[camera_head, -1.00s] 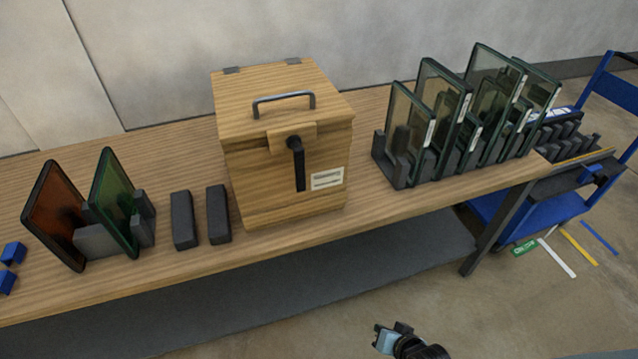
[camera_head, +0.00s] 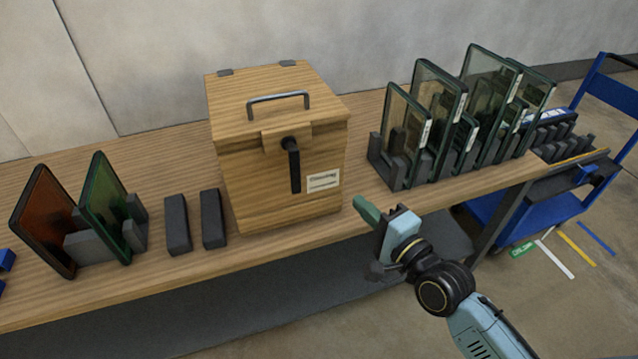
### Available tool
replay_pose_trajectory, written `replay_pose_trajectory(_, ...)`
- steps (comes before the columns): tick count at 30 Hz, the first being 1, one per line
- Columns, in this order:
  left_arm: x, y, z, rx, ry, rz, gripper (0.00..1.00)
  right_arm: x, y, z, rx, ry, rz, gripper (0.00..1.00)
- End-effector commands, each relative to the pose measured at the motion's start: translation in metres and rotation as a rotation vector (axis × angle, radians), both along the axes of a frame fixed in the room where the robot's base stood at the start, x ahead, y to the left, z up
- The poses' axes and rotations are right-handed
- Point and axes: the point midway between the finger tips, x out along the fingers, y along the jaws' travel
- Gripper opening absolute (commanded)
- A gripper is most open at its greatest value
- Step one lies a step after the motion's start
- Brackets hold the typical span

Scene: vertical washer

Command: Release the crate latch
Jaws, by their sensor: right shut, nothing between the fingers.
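The wooden crate (camera_head: 265,206) stands on the workbench in the middle of the head view, its lid shut. Its latch (camera_head: 294,168) is a dark lever on the front face, hanging straight down from a pivot below the lid edge. A dark handle (camera_head: 279,97) sits on the lid. My right gripper (camera_head: 366,211) is shut and empty, in front of the bench edge. It is to the right of and a little below the latch, apart from the crate, with its green tip pointing up and left. My left gripper is not in view.
Several glass panels in dark racks (camera_head: 397,168) stand right of the crate. Two dark blocks (camera_head: 177,225) and orange and green panels (camera_head: 43,222) stand on the left. A blue cart (camera_head: 516,211) is at the right. Bare bench top (camera_head: 360,186) lies between crate and racks.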

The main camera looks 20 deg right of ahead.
Motion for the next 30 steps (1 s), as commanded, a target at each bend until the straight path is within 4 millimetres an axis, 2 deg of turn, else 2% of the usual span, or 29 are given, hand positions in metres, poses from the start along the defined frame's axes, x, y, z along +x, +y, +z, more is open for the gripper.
replay_pose_trajectory(7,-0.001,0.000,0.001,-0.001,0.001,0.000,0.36,0.023,0.006,0.001,-0.001,-0.003,0.000,0.00)
replay_pose_trajectory(19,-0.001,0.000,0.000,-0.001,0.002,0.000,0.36,0.098,0.028,0.001,-0.001,-0.002,0.000,0.00)
replay_pose_trajectory(24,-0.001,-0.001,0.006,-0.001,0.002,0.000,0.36,0.095,0.054,0.000,0.002,0.002,0.000,0.00)
replay_pose_trajectory(30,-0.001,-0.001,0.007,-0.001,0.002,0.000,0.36,0.094,0.067,0.000,0.000,0.001,0.000,0.00)
